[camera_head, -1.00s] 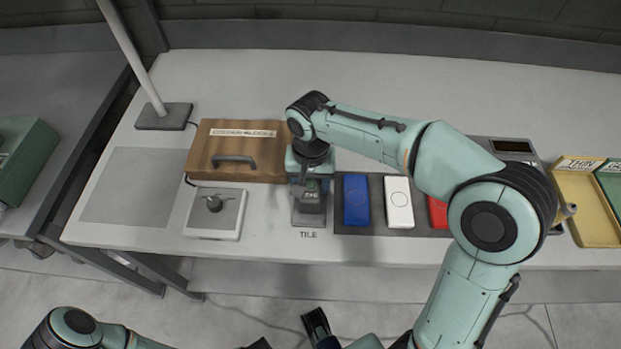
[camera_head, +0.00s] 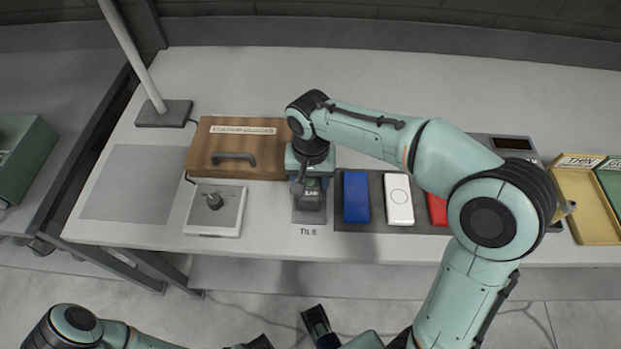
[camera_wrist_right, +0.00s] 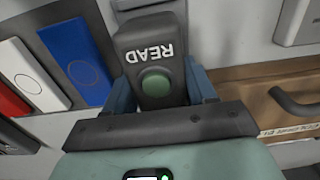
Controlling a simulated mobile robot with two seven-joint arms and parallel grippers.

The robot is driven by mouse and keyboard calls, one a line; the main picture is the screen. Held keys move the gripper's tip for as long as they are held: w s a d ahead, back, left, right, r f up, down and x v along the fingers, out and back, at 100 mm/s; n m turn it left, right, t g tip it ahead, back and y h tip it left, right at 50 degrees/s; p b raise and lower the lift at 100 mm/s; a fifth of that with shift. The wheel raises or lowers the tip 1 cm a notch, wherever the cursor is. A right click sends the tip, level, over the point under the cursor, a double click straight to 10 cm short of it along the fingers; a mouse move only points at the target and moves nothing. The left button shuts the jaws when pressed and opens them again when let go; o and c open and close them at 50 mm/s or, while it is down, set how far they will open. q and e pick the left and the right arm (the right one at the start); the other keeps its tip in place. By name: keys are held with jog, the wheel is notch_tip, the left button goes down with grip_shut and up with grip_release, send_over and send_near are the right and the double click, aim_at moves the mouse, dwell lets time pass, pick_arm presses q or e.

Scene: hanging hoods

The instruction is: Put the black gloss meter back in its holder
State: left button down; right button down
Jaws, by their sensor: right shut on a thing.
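The black gloss meter (camera_head: 312,197) has a green button and the word READ, both clear in the right wrist view (camera_wrist_right: 148,52). My right gripper (camera_head: 311,182) is shut on it, with a blue finger on each side in the wrist view (camera_wrist_right: 160,92). The meter is at the grey holder (camera_head: 309,217) marked TILE, at the front of the bench. The arm and meter cover much of the holder, so I cannot tell whether the meter is fully seated. My left gripper (camera_head: 288,335) is low at the bottom edge, partly cut off and away from the bench.
A brown case (camera_head: 236,143) with a handle stands just left of the meter. A white-grey box with a knob (camera_head: 214,211) is in front of it. Blue (camera_head: 356,197), white (camera_head: 398,200) and red (camera_head: 437,209) panels lie on a dark mat to the right. The bench's back is clear.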

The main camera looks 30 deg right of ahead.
jog(key=shift+f, duration=0.4)
jog(key=shift+c, duration=1.4)
grip_release()
notch_tip(320, 180, up, 13)
jog(key=p, duration=0.2)
jog(key=shift+r, duration=0.2)
